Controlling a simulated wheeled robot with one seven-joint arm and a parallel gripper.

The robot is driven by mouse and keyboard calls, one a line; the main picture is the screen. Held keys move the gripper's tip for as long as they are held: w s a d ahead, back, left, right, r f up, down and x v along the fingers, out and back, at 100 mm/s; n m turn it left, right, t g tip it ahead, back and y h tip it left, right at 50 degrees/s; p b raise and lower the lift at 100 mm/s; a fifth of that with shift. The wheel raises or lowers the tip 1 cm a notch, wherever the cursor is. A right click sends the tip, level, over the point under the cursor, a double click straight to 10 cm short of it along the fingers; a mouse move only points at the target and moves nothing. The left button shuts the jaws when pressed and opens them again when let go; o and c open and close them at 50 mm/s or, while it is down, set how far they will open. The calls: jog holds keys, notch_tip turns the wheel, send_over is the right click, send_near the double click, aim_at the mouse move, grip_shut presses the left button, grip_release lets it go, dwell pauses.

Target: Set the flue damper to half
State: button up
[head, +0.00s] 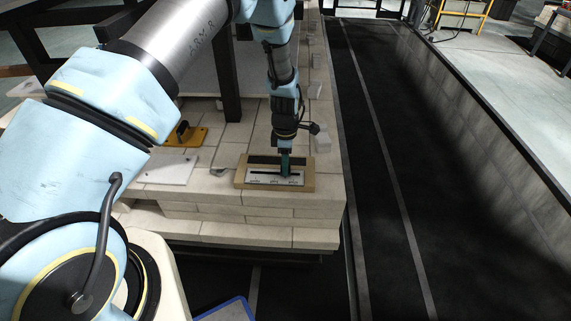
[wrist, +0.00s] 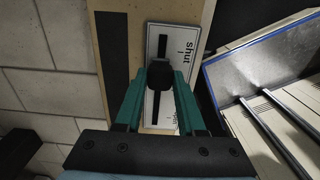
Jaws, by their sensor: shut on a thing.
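The flue damper is a wooden board (head: 240,178) with a white label plate (wrist: 190,32) and a dark slot, on the front edge of the brick deck. Its black knob (wrist: 160,74) stands between the teal fingers of my gripper (wrist: 159,88), which is shut on it. In the head view my gripper (head: 286,172) points straight down, right of the plate's middle. In the wrist view the knob lies just below the word "shut". In the head view the fingers hide the knob.
A white slab (head: 167,168) and a yellow bracket with a dark knob (head: 185,134) lie left of the damper on the deck. A dark post (head: 226,75) stands behind. A blue-edged tray (wrist: 265,65) is below the front edge. A dark floor track (head: 400,150) runs along the right.

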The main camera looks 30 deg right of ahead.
grip_shut()
dwell(0.9)
